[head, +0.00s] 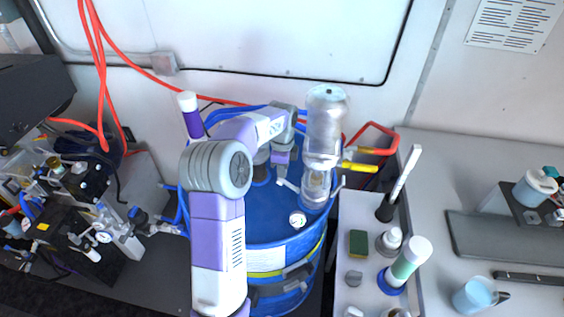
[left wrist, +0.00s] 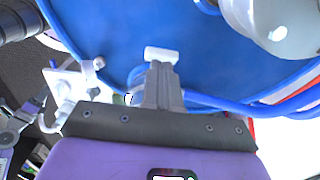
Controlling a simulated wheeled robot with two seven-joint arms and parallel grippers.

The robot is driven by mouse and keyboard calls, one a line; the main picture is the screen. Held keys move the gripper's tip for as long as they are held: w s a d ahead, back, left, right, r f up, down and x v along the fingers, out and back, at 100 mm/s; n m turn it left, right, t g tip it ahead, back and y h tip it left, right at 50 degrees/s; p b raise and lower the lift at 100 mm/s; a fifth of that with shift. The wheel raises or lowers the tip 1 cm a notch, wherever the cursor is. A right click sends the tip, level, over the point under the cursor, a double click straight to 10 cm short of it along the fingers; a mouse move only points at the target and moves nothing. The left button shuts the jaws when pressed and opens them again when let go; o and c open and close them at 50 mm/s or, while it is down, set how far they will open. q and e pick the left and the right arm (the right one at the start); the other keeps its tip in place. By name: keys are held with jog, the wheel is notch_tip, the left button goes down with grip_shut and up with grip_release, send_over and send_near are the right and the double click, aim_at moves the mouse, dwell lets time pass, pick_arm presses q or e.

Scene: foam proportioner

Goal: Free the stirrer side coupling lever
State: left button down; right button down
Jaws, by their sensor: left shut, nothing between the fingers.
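A stirrer with a clear cylindrical body (head: 325,120) stands on the blue drum (head: 255,215). A small pale lever-like piece (head: 288,185) shows low at its left side; I cannot tell for sure that it is the coupling lever. My left gripper (head: 281,173) points down over the drum top, left of the stirrer. In the left wrist view my left gripper (left wrist: 161,62) is shut and empty, with a white tip over the blue surface. A grey-white rounded body (left wrist: 270,25) lies at upper right there, apart from the fingers. My right gripper is out of view.
Blue hoses (left wrist: 225,103) run around the drum edge. Red and yellow handles (head: 362,167) stand right of the stirrer. A bench with bottles (head: 408,258) and a green sponge (head: 358,243) is at right. Metal fittings (head: 115,228) crowd the left.

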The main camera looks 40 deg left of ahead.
pick_arm(q)
jog(key=shift+f, duration=0.4)
jog(key=shift+s+a+f+t+h, duration=0.4)
jog(key=shift+a+f+h, duration=0.15)
jog(key=shift+a+h, duration=0.15)
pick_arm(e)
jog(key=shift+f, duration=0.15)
pick_arm(q)
jog(key=shift+s+a+f, duration=0.1)
jog(key=shift+a+f, duration=0.1)
jog(key=shift+f, duration=0.1)
jog(key=shift+r, duration=0.15)
jog(key=shift+r+p, duration=0.6)
jog(key=shift+r, duration=0.15)
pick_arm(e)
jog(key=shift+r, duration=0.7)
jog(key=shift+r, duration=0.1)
